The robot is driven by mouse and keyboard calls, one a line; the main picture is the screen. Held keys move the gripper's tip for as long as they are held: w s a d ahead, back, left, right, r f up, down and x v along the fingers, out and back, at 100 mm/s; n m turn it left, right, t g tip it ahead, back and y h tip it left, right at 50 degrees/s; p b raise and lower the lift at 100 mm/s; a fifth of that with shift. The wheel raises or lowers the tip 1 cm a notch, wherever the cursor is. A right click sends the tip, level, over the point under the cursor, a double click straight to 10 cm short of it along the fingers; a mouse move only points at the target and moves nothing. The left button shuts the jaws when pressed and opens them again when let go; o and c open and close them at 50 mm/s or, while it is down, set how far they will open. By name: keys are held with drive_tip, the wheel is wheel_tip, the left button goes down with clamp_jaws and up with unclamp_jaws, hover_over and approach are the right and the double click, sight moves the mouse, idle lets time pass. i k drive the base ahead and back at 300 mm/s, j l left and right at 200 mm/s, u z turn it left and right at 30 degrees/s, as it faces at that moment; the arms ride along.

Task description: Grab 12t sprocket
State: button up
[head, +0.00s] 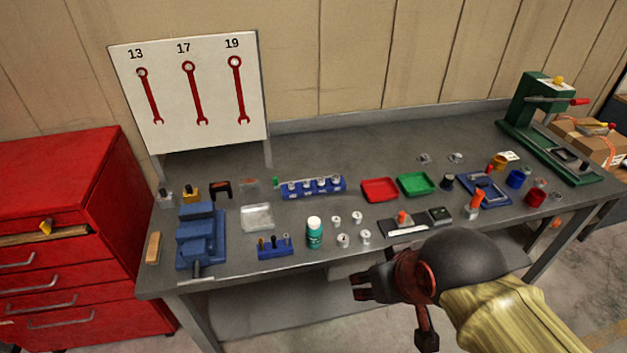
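A blue rack (313,187) stands at the back middle of the bench and holds several small silver round parts in a row. Labels on its front are too small to read, so I cannot tell which part is the 12t sprocket. Several loose small silver parts (343,240) stand on the bench in front of the rack, right of a green bottle. My gripper (356,286) is in front of the bench's near edge, pointing left, apart from the rack and the loose parts. Its fingers are small and dark; whether they are apart is unclear. I see nothing held in it.
The green bottle (314,232) and a small blue tool holder (275,247) stand near the front edge. A red tray (380,190) and a green tray (417,184) lie right of the rack. A blue vise (201,236) is at left, a green press (540,110) at right.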

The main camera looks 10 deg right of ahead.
sight(425, 159)
drive_tip(key=i+l, duration=0.1)
drive_tip(key=l, duration=0.3)
drive_tip(key=i+l, duration=0.15)
drive_tip(key=l, duration=0.2)
drive_tip(key=i+l, duration=0.1)
drive_tip(key=l, duration=0.3)
drive_tip(key=i+l, duration=0.1)
drive_tip(key=l, duration=0.3)
drive_tip(key=i+l, duration=0.15)
drive_tip(key=l, duration=0.2)
drive_tip(key=i+l, duration=0.1)
drive_tip(key=l, duration=0.3)
drive_tip(key=i+l, duration=0.1)
drive_tip(key=l, duration=0.3)
